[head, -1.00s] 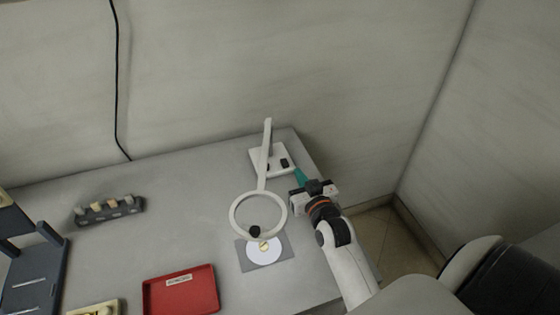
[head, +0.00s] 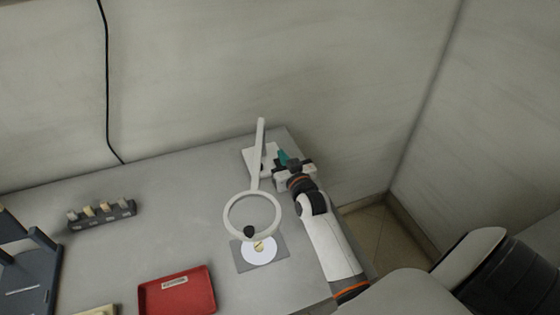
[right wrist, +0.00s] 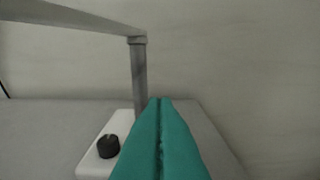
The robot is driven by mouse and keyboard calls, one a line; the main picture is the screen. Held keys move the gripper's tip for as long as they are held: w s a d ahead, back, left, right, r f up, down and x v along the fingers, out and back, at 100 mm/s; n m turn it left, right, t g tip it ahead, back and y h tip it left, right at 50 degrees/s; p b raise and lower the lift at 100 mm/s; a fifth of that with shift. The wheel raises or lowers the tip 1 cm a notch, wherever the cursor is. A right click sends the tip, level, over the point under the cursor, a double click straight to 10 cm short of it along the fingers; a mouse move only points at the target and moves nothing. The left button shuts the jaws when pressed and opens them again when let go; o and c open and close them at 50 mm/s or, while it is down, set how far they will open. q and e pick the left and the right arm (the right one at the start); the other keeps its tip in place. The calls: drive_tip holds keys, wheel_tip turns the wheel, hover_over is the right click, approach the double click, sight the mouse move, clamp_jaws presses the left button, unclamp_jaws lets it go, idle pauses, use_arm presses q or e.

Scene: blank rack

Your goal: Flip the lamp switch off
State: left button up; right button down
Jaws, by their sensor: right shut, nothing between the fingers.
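The lamp is a white ring (head: 228,222) on a white arm that rises from a white base (head: 254,168) at the table's back right corner. My right gripper (head: 283,156) is at the right side of the base, and its teal fingers are shut and empty. In the right wrist view the teal fingertips (right wrist: 159,102) are pressed together beside the lamp post (right wrist: 139,75). A dark round knob (right wrist: 108,146) sits on the base to the left of the fingers. My left gripper is out of view.
A red tray (head: 178,297) is at the front of the grey table (head: 150,235). A dark rack with several pegs (head: 103,218) is at left. A grey plate with a white disc (head: 260,252) lies below the ring. Walls stand behind and to the right.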

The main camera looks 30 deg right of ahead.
sight(278, 163)
drive_tip(key=shift+x, duration=1.05)
drive_tip(key=f, duration=0.2)
drive_tip(key=shift+w+f, duration=0.25)
drive_tip(key=shift+f, duration=0.05)
drive_tip(key=shift+w+f, duration=0.1)
drive_tip(key=shift+f, duration=0.6)
drive_tip(key=shift+r, duration=0.1)
